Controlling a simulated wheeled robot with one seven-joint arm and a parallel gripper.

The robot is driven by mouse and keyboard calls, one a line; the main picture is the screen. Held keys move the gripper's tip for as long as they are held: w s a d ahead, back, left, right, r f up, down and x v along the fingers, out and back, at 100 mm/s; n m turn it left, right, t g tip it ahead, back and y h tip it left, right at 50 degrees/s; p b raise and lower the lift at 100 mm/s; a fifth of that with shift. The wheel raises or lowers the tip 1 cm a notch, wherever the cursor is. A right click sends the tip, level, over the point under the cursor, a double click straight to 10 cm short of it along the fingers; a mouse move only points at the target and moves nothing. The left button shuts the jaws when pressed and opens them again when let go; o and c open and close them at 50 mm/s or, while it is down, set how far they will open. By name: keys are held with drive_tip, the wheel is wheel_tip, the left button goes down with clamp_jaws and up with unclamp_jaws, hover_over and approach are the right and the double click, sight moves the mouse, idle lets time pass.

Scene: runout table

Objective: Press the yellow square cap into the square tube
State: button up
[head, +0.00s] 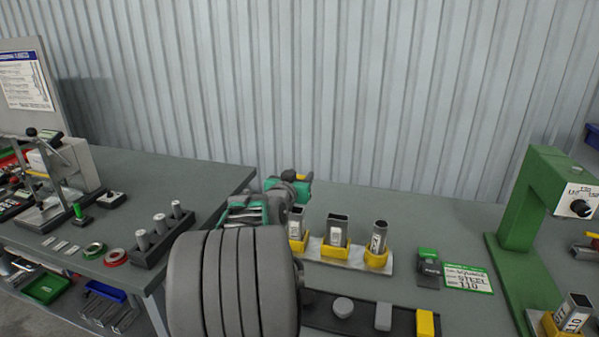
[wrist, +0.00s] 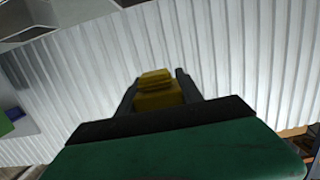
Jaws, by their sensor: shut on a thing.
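My gripper (head: 302,179) is raised near the back wall, above and behind the row of tubes. In the wrist view its two dark fingers are shut on the yellow square cap (wrist: 155,91), which sticks out between the fingertips. The cap shows in the head view as a small yellow patch (head: 289,174). Three metal tubes stand upright in yellow holders: a left one (head: 297,222) partly hidden by my arm, a middle one (head: 337,228) with an open, squared mouth, and a right one (head: 379,235). The cap is apart from all of them.
A dark tray (head: 400,325) in front holds grey pieces and another yellow block (head: 425,323). A green press frame (head: 520,225) stands right, with another tube (head: 573,312) near it. A green-edged label (head: 468,279) lies between. A left bench (head: 190,185) holds small parts.

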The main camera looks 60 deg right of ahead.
drive_tip(key=shift+a+f+b, duration=0.1)
drive_tip(key=shift+f+b, duration=0.05)
drive_tip(key=shift+b, duration=0.5)
wheel_tip(320, 180, down, 6)
drive_tip(key=b, duration=0.5)
drive_tip(key=shift+r+b, duration=0.2)
drive_tip(key=shift+b, duration=0.1)
drive_tip(key=shift+b, duration=1.1)
idle(0.9)
drive_tip(key=shift+f, duration=0.15)
drive_tip(key=shift+f+b, duration=0.3)
drive_tip(key=shift+b, duration=0.2)
drive_tip(key=shift+f+b, duration=0.6)
drive_tip(key=shift+f, duration=0.05)
drive_tip(key=shift+r, duration=0.15)
drive_tip(key=shift+r, duration=0.65)
